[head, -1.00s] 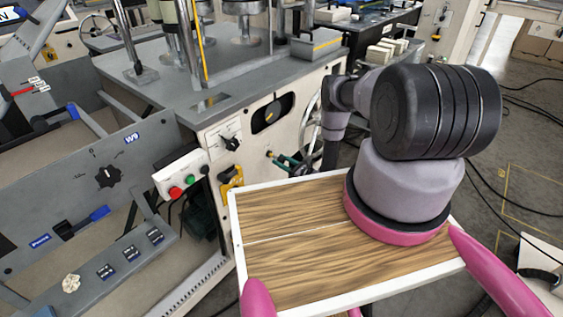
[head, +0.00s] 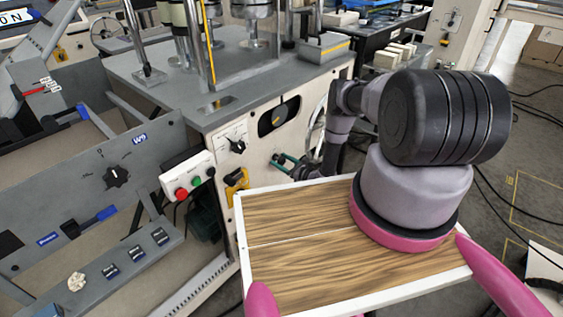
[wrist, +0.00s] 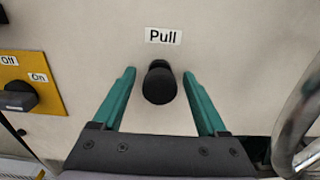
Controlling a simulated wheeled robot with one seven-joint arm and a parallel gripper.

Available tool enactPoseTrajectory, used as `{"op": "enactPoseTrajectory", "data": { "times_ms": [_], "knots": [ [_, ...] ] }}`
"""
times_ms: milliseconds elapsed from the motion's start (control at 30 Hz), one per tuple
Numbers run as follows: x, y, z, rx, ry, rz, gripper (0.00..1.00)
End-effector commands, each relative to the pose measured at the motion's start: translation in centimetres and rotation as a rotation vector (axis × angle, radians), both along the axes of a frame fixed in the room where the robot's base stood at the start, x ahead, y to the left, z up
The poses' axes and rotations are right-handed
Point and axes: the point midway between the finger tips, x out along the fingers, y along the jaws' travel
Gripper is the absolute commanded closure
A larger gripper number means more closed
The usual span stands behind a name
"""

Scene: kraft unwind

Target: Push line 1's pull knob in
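The black round pull knob (wrist: 159,83) sticks out of a pale panel in the wrist view, just under a white label reading "Pull" (wrist: 163,36). My gripper (wrist: 159,73) is open, with one teal finger on each side of the knob and a visible gap on both sides. The fingertips reach close to the panel; I cannot tell whether they touch it.
A yellow plate with a black On/Off switch (wrist: 18,98) is left of the knob. A curved metal rail (wrist: 297,120) is close on the right. A box with red and green buttons (head: 187,176) and a rotary dial (head: 117,176) stand further left.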

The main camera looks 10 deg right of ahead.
Motion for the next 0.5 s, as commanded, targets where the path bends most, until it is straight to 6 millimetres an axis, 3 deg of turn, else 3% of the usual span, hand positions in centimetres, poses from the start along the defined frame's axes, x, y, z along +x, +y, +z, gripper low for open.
{"op": "enactPoseTrajectory", "data": {
  "times_ms": [167,500],
  "knots": [
    [-1.1,-0.9,-0.1,0.000,0.003,-0.003,0.25],
    [-6.4,-4.9,-0.1,0.001,0.002,-0.004,0.25]
  ]
}}
